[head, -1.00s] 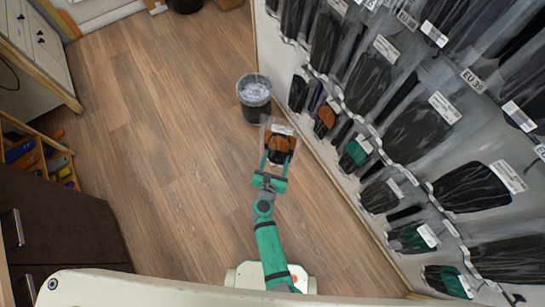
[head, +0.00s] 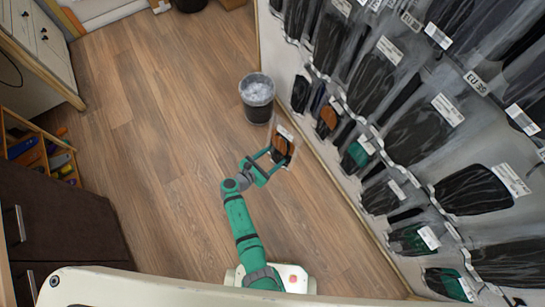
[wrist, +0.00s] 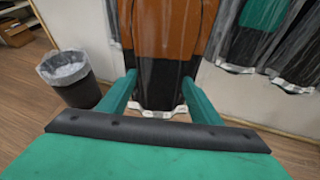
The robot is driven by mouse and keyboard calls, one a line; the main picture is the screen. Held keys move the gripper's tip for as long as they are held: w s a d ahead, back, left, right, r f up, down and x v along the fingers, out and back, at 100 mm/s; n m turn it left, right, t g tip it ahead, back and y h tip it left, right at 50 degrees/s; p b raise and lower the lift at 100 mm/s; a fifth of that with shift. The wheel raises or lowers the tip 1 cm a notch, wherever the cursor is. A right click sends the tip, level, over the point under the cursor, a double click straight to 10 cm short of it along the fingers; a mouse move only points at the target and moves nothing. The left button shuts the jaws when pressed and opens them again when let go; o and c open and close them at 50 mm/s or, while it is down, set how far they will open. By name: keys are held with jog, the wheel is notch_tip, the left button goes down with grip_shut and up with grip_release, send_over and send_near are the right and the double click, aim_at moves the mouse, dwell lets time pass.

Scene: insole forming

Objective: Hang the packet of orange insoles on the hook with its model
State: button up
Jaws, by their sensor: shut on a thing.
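My gripper (head: 271,164) is shut on the packet of orange insoles (head: 281,146). The packet is clear plastic with an orange and black insole and a white label at its top. In the wrist view the packet (wrist: 165,50) hangs upright between the two green fingers, its lower edge just below them. The packet is in front of the wall rack, apart from it. On the rack, another orange insole packet (head: 327,119) hangs in the lower row near the far end, beyond my gripper. The hook itself is too small to make out.
The wall rack (head: 440,130) holds rows of packets with black and green insoles. A black bin (head: 257,98) with a clear liner stands on the floor beyond my gripper. Dark drawers (head: 65,225) stand at the left. The wooden floor between is clear.

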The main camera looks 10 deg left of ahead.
jog(key=w+d, duration=0.4)
jog(key=d, duration=0.2)
jog(key=shift+w, duration=0.35)
dwell(0.7)
